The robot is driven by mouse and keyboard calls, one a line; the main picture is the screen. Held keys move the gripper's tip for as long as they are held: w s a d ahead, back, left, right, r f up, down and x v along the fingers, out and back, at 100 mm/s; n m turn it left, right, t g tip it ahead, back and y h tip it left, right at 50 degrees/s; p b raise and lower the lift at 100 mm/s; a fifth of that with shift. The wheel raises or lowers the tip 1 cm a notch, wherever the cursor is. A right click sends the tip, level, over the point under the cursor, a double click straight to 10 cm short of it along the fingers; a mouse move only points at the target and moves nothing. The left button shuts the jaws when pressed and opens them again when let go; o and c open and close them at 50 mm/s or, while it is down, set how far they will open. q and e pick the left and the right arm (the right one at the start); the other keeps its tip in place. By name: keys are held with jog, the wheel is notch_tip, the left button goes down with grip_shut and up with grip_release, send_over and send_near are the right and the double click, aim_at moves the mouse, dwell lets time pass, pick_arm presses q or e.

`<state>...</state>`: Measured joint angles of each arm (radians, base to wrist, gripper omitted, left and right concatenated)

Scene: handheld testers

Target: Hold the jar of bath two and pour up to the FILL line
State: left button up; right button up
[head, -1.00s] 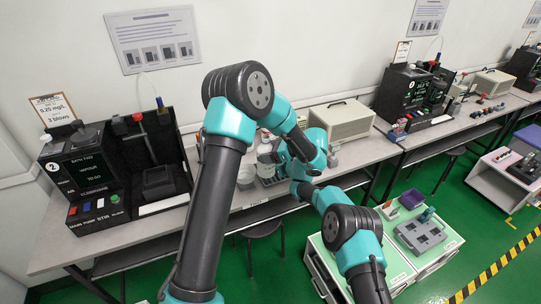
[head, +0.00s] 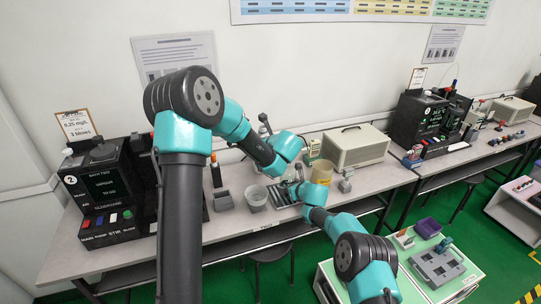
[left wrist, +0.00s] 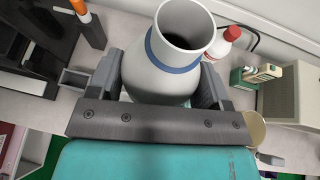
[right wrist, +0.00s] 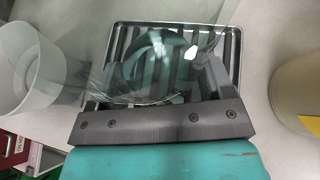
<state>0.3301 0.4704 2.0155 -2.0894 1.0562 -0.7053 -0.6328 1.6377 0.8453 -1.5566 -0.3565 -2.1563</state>
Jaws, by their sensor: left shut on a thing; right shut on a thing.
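A grey bottle with a blue band round its neck (left wrist: 165,75) is held in my left gripper (left wrist: 160,70), with a finger on each side of its body. Its mouth is open; I cannot see the liquid inside. A clear glass jar (right wrist: 150,75) is between the fingers of my right gripper (right wrist: 157,80). It is over a slotted metal tray (right wrist: 120,33); I cannot tell whether it touches the tray. No FILL line is readable on it. In the head view the left wrist is above and behind the right one.
A translucent cup (head: 256,197) and a small grey holder (head: 224,199) stand left of the tray. A yellowish container (head: 322,171) is on the right. A bottle with a red cap (left wrist: 225,42) and a beige box (head: 355,149) stand behind. The black tester (head: 105,190) is at left.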

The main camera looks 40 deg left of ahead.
pick_arm(q)
jog(key=shift+s+a+r+m+t+h, duration=0.3)
jog(key=shift+s+r+m+t+h, duration=0.25)
jog(key=shift+m+t, duration=0.4)
jog(key=shift+s+a+r+m+t+h, duration=0.35)
jog(key=shift+r+m+t+h, duration=0.2)
jog(key=shift+r+m+t, duration=0.3)
jog(key=shift+w+d+f, duration=0.15)
jog(key=shift+f, duration=0.1)
jog(key=w+d+f+m+g+y, duration=0.1)
jog(key=w+d+f+m, duration=0.1)
jog(key=w+d+f, duration=0.2)
jog(key=shift+w+d+f+m+y, duration=0.2)
jog(key=shift+w+f+m+y, duration=0.15)
jog(key=shift+f, duration=0.6)
jog(key=shift+s+a+f+m+g+y, duration=0.2)
jog(key=shift+f+m+g, duration=0.1)
jog(key=shift+f, duration=0.3)
jog(key=shift+s+a+f+m+g+y, duration=0.15)
jog(key=shift+f+m+g, duration=0.15)
jog(key=shift+f, duration=0.25)
jog(key=shift+s+a+f+m+g+y, duration=0.1)
jog(key=shift+s+f+m+g+y, duration=0.1)
jog(key=shift+f+m, duration=0.3)
dwell(2.9)
